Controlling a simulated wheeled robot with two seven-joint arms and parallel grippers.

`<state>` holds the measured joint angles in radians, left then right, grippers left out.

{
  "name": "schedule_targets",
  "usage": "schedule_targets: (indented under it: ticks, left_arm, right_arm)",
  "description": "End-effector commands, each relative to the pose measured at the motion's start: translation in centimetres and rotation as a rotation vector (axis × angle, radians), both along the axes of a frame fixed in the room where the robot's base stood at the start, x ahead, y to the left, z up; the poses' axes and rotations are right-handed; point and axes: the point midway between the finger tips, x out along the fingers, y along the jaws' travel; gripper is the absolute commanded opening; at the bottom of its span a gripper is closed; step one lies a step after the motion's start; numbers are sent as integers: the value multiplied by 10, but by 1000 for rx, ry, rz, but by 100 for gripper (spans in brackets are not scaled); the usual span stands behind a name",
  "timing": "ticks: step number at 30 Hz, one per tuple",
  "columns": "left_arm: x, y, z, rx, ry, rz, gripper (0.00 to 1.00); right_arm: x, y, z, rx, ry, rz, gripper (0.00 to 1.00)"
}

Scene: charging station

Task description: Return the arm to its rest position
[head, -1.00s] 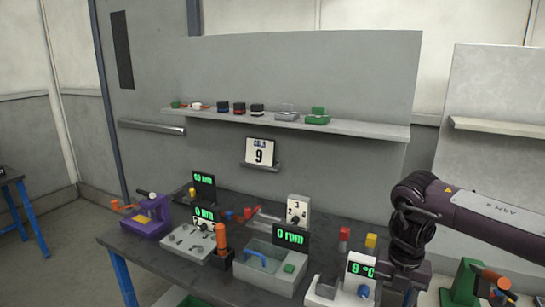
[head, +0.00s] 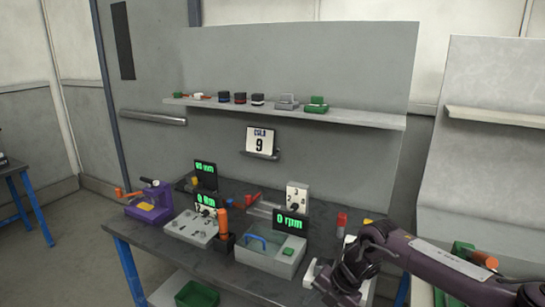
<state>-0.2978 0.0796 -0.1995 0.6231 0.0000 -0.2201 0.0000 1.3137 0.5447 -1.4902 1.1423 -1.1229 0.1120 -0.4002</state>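My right arm (head: 425,262) is dark purple-grey and comes in from the right edge in the head view. It reaches down and left over the right part of the workbench. Its dark end (head: 345,285) is low in the picture, in front of the small white device at the bench's right side. The fingers cannot be made out there, so I cannot tell whether this gripper is open or shut. My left gripper and arm are not in view.
A shelf (head: 360,120) with several small parts is behind. A green crate (head: 197,295) is below.

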Motion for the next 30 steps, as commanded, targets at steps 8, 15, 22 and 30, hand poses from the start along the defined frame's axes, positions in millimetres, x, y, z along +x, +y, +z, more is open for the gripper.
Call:
schedule_targets:
  ticks: [8, 15, 22, 30]
  left_arm:
    - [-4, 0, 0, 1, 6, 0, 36]
    - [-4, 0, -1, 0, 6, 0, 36]
    - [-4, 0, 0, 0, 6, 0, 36]
    - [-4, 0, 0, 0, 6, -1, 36]
  right_arm:
    - [-8, 80, -110, 360, 100, -417, 54]
    - [-57, 64, -235, 511, 255, -971, 54]
    - [-168, 4, -357, 458, 383, -1501, 54]
    - [-340, -63, -447, 255, 464, -1967, 54]
